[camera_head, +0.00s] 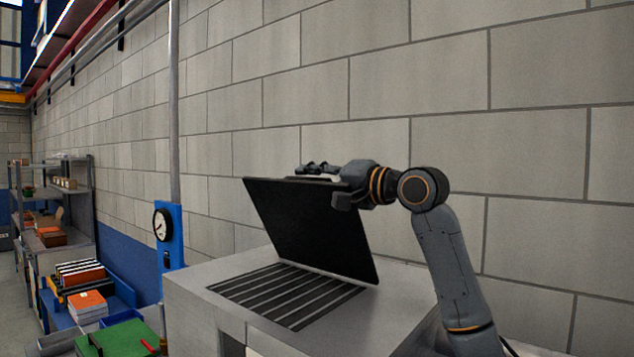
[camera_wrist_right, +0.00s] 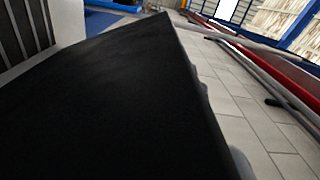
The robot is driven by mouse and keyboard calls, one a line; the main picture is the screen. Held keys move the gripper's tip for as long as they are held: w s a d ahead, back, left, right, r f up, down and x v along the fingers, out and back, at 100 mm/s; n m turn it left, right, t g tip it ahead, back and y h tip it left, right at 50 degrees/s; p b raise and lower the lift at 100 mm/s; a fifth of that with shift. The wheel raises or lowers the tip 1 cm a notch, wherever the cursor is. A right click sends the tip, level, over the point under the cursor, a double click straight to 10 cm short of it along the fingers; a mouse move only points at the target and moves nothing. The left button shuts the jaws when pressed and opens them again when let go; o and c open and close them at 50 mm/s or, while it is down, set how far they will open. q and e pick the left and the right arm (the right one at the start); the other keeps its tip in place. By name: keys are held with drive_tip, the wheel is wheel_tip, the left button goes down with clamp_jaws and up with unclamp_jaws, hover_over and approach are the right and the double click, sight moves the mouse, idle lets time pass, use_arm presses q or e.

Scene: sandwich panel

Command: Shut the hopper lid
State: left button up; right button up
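The hopper lid (camera_head: 305,225) is a black flat panel. It stands open and tilted at the back edge of the slatted hopper opening (camera_head: 285,292), on a light grey cabinet (camera_head: 195,285). My right gripper (camera_head: 318,168) is at the lid's top edge, mostly behind it. Its fingers show only in part, so I cannot tell whether they are open or whether they touch the lid. In the right wrist view the lid (camera_wrist_right: 110,100) fills much of the picture, and part of the slatted opening (camera_wrist_right: 25,30) shows at the top left. My left gripper is not in view.
A block wall (camera_head: 450,70) stands close behind the cabinet. A vertical pipe (camera_head: 174,120) and a gauge on a blue panel (camera_head: 162,225) are left of the cabinet. Shelves (camera_head: 50,195) and boxes are farther left. The space above the slats is clear.

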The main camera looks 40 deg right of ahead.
drive_tip(key=shift+w, duration=0.1)
drive_tip(key=shift+s+d, duration=0.15)
drive_tip(key=shift+s, duration=0.15)
drive_tip(key=v, duration=1.1)
drive_tip(key=shift+s, duration=0.15)
